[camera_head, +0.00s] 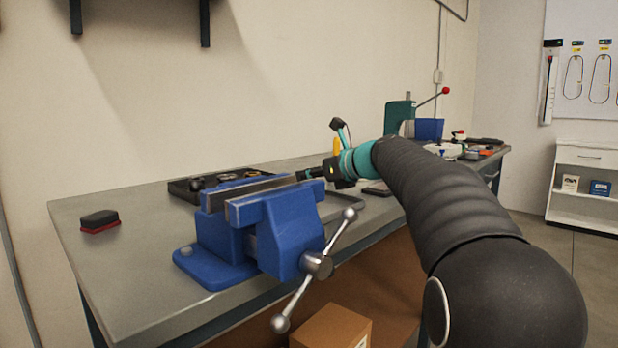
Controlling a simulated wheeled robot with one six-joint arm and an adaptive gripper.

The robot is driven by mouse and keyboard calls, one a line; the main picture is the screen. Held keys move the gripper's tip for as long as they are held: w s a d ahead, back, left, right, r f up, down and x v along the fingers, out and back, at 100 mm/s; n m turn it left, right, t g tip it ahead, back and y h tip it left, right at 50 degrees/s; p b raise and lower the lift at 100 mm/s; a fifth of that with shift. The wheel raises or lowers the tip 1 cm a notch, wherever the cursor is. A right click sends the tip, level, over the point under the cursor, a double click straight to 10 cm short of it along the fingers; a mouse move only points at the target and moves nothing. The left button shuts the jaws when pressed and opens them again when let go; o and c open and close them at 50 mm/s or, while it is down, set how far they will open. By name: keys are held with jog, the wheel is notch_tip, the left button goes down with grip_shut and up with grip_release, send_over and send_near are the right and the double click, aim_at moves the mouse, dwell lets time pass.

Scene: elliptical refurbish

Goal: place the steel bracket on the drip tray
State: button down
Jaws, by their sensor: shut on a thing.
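My gripper (311,174) is small and dark in the head view, just beyond the right end of the blue vise's jaws. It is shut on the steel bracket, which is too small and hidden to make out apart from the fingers. A shallow grey tray (352,208), which looks like the drip tray, lies on the bench behind and right of the vise. The vise hides much of it. My gripper is above the far side of this tray; I cannot tell the height between them.
The blue vise (285,228) stands at the bench's front edge, its handle sticking out. A black tray of parts (180,191) lies behind it. A black and red brush (99,221) is at left. A green press (399,118) and a blue bin (429,129) stand farther right.

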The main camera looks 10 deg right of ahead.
jog(key=c, duration=1)
grip_release()
jog(key=shift+c, duration=0.2)
jog(key=shift+s+r, duration=0.1)
jog(key=shift+r, duration=0.05)
jog(key=v, duration=1.2)
